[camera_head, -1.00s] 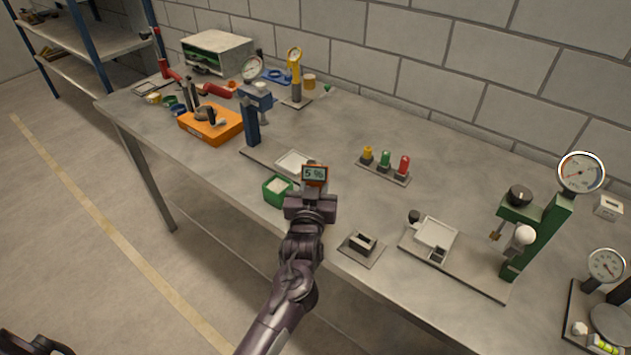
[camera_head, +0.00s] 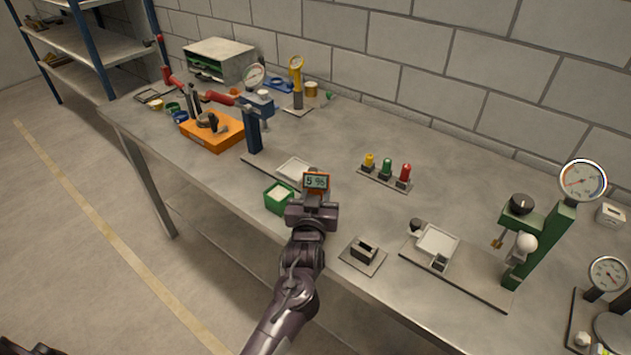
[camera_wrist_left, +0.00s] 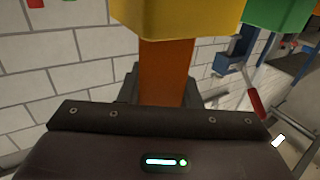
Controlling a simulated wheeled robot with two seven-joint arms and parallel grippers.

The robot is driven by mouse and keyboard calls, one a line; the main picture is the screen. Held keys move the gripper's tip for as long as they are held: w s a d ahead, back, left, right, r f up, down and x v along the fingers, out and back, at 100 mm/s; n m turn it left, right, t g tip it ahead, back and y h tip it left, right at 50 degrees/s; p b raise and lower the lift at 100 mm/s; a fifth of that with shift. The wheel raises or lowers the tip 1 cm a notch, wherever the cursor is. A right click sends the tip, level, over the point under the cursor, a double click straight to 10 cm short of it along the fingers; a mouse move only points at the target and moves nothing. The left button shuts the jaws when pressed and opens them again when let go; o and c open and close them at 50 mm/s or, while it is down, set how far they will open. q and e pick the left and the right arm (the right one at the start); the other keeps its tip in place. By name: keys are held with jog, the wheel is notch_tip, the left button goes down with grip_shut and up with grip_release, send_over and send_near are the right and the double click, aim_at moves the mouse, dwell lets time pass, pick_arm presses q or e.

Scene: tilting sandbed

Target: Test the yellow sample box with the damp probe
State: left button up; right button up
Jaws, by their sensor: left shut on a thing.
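My left gripper (camera_head: 314,205) is shut on the damp probe (camera_head: 316,181), an orange body with a small display reading 5 %. The orange probe body also shows in the left wrist view (camera_wrist_left: 168,72), running from the jaws to the yellow sample box (camera_wrist_left: 175,15). That box fills the top middle of the wrist view. In the head view it is hidden behind my gripper. I cannot tell whether the probe touches it. My right gripper is not in view.
A green box (camera_head: 279,198) with pale contents stands just left of my gripper. A blue press (camera_head: 254,135) is behind it. A small block on a plate (camera_head: 363,253) is at the right, with a green gauge stand (camera_head: 535,240) farther right. Bare tabletop lies around the coloured lamps (camera_head: 386,168).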

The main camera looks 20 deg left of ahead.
pick_arm(q)
jog(key=shift+r, duration=0.15)
notch_tip(320, 180, up, 7)
jog(key=p, duration=0.6)
jog(key=shift+p, duration=0.35)
